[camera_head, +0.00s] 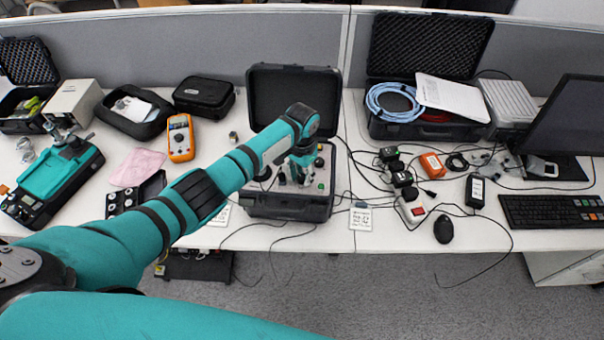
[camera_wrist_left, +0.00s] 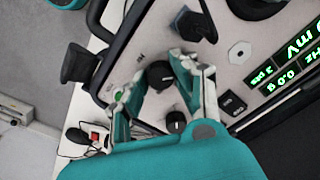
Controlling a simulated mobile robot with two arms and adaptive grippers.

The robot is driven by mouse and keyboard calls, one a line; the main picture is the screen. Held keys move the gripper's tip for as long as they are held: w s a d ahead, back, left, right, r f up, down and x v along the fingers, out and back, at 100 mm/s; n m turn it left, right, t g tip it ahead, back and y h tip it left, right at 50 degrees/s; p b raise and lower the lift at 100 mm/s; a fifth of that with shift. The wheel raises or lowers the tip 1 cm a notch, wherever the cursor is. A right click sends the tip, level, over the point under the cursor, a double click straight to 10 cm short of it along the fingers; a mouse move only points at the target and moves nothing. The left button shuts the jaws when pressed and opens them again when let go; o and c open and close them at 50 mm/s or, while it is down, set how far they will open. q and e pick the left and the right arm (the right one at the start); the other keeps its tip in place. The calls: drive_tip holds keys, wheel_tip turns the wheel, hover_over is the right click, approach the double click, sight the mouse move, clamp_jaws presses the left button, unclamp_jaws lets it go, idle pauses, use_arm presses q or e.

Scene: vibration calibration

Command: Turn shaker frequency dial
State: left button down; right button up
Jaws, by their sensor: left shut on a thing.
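The shaker controller sits in an open black case (camera_head: 290,205) on the bench, its lid raised at the back. My left gripper (camera_head: 301,172) reaches down onto its panel. In the left wrist view, the fingers of my left gripper (camera_wrist_left: 160,80) are closed around a black round dial (camera_wrist_left: 159,74) on the grey panel (camera_wrist_left: 235,88). A second black knob (camera_wrist_left: 176,122) stands between the fingers nearer the palm, and cannot be told as held. A display (camera_wrist_left: 290,72) with green digits is at the right. The dial's label is not readable. My right gripper is not in view.
An orange multimeter (camera_head: 180,138) and black pouch (camera_head: 204,96) lie left of the case. Cables and a red-switch box (camera_head: 412,208) lie to its right, with a mouse (camera_head: 443,229). The open lid and grey partition stand behind. Written cards lie at the front edge.

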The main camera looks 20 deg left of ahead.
sight(302, 176)
use_arm(q)
drive_tip(key=c, duration=1)
unclamp_jaws()
wheel_tip(302, 176, up, 12)
drive_tip(key=shift+r, duration=0.1)
